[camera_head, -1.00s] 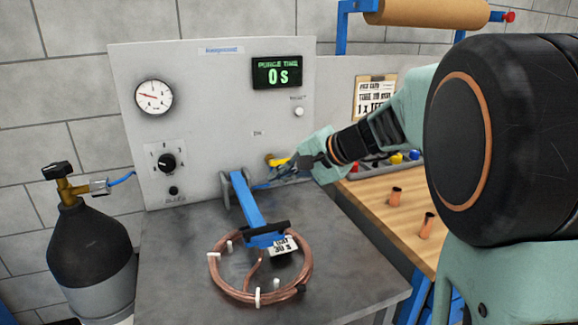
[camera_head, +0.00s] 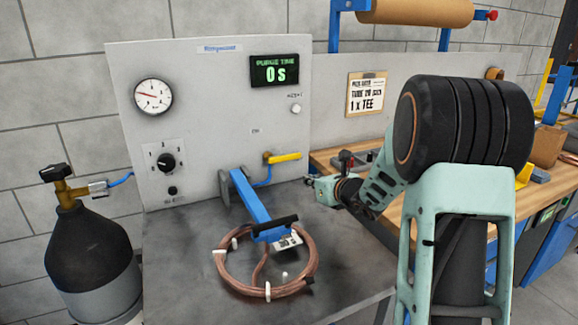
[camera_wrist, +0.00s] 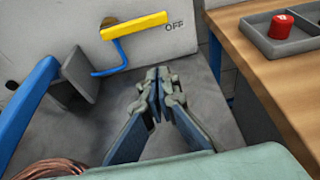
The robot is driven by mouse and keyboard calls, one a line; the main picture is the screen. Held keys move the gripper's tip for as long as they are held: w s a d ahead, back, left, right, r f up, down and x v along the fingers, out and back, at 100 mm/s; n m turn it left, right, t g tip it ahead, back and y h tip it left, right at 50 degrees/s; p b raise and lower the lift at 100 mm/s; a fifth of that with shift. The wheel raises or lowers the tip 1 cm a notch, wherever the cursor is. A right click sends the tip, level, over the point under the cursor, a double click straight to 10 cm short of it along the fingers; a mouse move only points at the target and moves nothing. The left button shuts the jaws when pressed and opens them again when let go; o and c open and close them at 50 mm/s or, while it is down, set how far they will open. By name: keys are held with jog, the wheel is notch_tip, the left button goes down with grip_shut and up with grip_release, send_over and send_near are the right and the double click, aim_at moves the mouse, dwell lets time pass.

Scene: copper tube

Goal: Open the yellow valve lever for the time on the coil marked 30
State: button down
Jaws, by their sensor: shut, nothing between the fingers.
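The yellow valve lever (camera_head: 285,157) lies level on the grey panel; it also shows in the wrist view (camera_wrist: 134,25), pointing toward the word OFF. The copper coil (camera_head: 225,279) lies on the grey bench under a blue clamp arm, with a white tag (camera_head: 289,241) that is too small to read fully now. The purge time display (camera_head: 275,71) shows 0 s. My gripper (camera_head: 309,181) is to the right of and below the lever, apart from it. In the wrist view my gripper (camera_wrist: 160,76) is shut and empty above the bench top.
The blue clamp arm (camera_head: 249,199) stands left of my gripper. A blue hose (camera_wrist: 108,71) runs below the lever. A wooden bench (camera_head: 410,210) with a parts tray adjoins on the right. A black gas cylinder (camera_head: 88,250) stands at the left.

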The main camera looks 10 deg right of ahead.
aim_at(285, 158)
dwell(0.3)
jog(key=x, duration=1)
jog(key=shift+f, duration=0.2)
notch_tip(285, 158, up, 3)
jog(key=shift+r+p, duration=0.15)
jog(key=shift+p, duration=0.25)
jog(key=shift+r, duration=0.5)
